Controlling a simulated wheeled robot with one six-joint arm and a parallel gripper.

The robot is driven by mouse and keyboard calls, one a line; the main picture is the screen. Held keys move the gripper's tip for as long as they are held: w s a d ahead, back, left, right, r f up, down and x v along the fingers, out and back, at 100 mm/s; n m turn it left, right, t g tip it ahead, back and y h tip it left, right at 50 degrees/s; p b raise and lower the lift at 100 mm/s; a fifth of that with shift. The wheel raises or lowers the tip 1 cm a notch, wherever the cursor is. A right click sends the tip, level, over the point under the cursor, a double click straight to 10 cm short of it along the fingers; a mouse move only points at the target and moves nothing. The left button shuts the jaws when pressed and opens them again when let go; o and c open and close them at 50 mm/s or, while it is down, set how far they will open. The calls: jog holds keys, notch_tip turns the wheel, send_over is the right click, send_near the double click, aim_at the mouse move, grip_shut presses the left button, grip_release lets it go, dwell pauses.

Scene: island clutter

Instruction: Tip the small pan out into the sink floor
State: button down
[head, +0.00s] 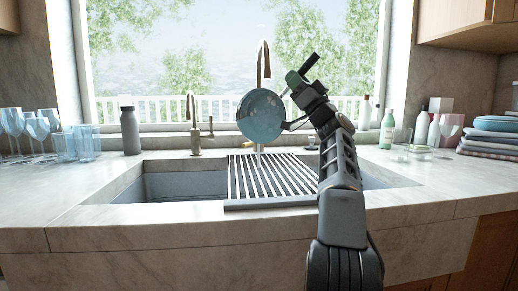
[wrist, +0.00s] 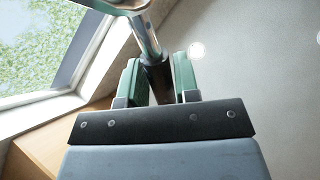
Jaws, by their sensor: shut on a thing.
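The small pan (head: 261,115) is light blue and round. It is raised in front of the window, tilted nearly on edge with one round face toward the head camera; I cannot tell if that face is the inside or the underside. My gripper (head: 296,83) is shut on its dark handle, which also shows between the green finger pads in the wrist view (wrist: 157,78). The grey sink (head: 180,186) lies below, open at the left. Most of its floor is hidden by the counter edge and rack. No contents of the pan are visible.
A slatted rack (head: 235,203) covers the sink's middle, below the pan. A tall tap (head: 263,60) stands right behind the pan, a smaller tap (head: 194,125) to the left.

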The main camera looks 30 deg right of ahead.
jog(key=shift+s+a+r+n+y, duration=0.15)
jog(key=shift+s+a+n+y, duration=0.25)
jog(key=shift+n+y, duration=0.3)
jog(key=shift+w, duration=0.1)
jog(key=shift+w+d+f+m+h+p, duration=0.1)
jog(key=shift+w+d+m+h+p, duration=0.45)
jog(key=shift+m+h, duration=0.6)
jog(key=shift+w+d+f+m+h+p, duration=0.1)
jog(key=shift+w+d+m+h+p, duration=0.2)
jog(key=shift+d+m+h, duration=0.65)
jog(key=shift+w+d+f+m+h+p, duration=0.1)
jog(key=shift+w+d+m+h+p, duration=0.35)
jog(key=shift+m+h, duration=0.8)
jog(key=shift+d, duration=0.1)
